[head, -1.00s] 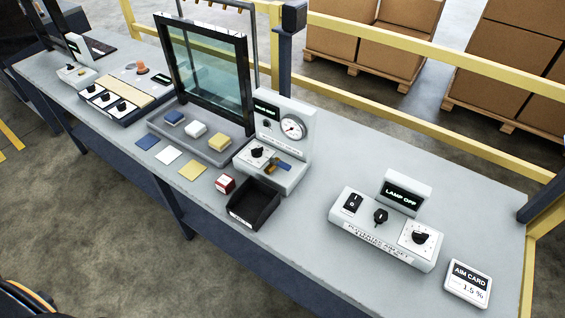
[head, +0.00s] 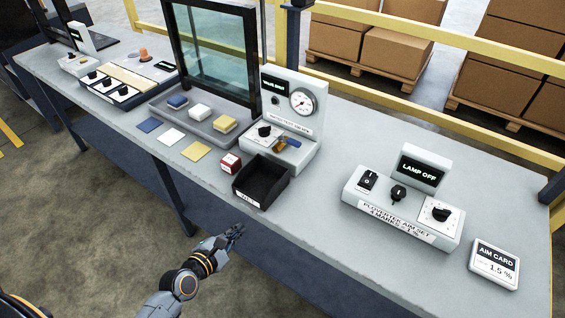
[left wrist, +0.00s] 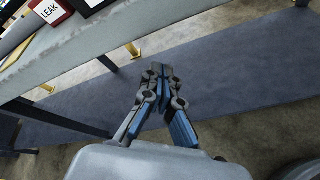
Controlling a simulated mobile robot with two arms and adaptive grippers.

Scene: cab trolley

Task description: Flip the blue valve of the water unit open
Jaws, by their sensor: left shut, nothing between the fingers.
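The water unit (head: 298,118) is a light grey box with an upright panel, a round gauge (head: 303,101), a small dark display and a black knob (head: 264,130). The blue valve (head: 292,141) is a small blue lever beside a brass-coloured part on the unit's low front ledge. My left gripper (head: 236,230) is shut and empty. It hangs in front of the table edge, below and left of the unit, apart from it. My right gripper does not show.
A black open bin (head: 262,182) and a red and white box (head: 230,162) stand between my left gripper and the water unit. A lamp unit (head: 403,205) and an aim card (head: 494,265) are at the right. Bare tabletop (head: 320,205) lies between.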

